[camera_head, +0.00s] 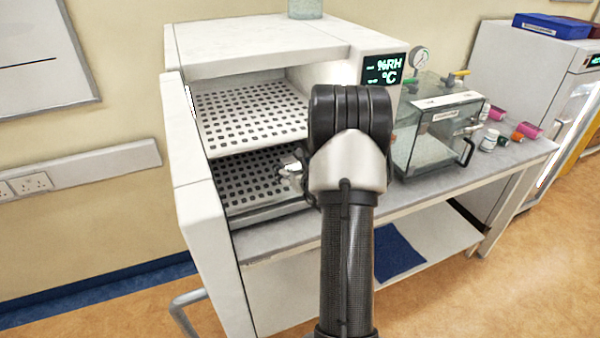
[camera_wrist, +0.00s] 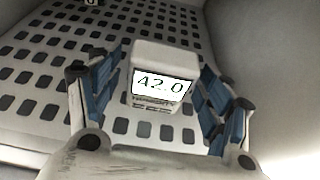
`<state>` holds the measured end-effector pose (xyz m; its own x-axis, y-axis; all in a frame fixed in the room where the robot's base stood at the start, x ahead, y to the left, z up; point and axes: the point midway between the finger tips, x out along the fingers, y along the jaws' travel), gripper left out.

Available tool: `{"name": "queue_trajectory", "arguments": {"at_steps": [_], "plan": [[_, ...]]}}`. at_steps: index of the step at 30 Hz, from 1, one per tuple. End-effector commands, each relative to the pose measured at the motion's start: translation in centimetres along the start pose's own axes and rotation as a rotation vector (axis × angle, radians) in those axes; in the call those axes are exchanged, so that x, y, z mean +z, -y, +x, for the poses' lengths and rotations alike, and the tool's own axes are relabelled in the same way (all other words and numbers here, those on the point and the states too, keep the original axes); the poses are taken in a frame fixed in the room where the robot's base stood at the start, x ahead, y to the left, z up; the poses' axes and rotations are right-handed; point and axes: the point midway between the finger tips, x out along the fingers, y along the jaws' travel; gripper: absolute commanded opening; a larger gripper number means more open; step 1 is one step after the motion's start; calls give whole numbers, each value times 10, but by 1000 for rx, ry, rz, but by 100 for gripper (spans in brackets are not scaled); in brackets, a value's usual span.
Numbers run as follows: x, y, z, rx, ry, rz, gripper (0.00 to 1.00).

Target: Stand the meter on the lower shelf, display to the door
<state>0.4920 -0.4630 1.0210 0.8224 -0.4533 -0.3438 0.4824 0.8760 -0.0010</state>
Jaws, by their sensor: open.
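The meter (camera_wrist: 163,72) is a small white block with a lit display reading 42.0. In the wrist view it stands upright on a perforated shelf (camera_wrist: 60,62), its display facing my wrist camera. My gripper (camera_wrist: 157,84) is open, with one blue-padded finger on each side of the meter and visible gaps between. In the head view my arm reaches into the open white chamber (camera_head: 255,40), where my gripper (camera_head: 290,170) is at the lower shelf (camera_head: 245,180). My arm hides part of the chamber there, and I cannot make out the meter in that view.
The upper perforated shelf (camera_head: 250,112) lies close above my gripper. The chamber's open door (camera_head: 205,215) stands at the left. A clear box (camera_head: 435,135) with a gauge, and several small jars, stand on the bench (camera_head: 515,155) at the right.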

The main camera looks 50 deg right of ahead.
Motion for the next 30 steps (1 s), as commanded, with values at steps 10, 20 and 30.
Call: {"name": "queue_trajectory", "arguments": {"at_steps": [10,20,30], "plan": [[1,1,-77,-3,-1,2,73],[0,0,-106,0,0,1,73],[0,0,-106,0,0,1,73]]}}
